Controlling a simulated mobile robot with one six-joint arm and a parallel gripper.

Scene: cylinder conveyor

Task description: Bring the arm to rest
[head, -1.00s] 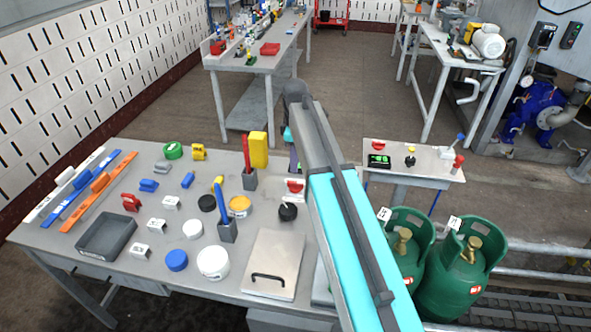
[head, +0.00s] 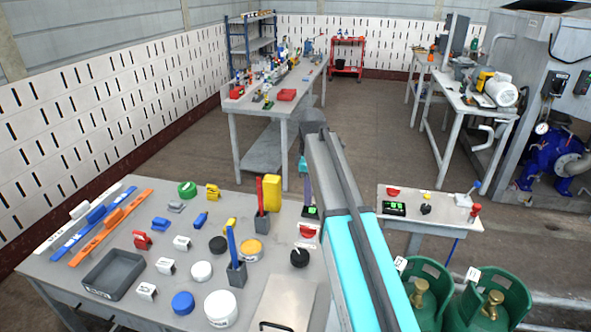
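My arm (head: 350,225), grey with cyan panels, reaches from the bottom right up over the right end of the near table (head: 55,268). Its far joint (head: 313,128) shows near the middle of the picture. A small cyan part of my arm (head: 302,164) shows below that joint. My gripper is hidden behind the arm, so I cannot see its fingers or whether it holds anything. Two green gas cylinders (head: 424,292) stand upright at the lower right, beside my arm, with brass valves and white tags.
The near table holds blocks, pots, a grey tray (head: 113,275), pen holders and a metal plate with a handle (head: 283,304). A small control table (head: 455,212) stands to the right. A long bench (head: 262,112) stands behind. Floor between them is clear.

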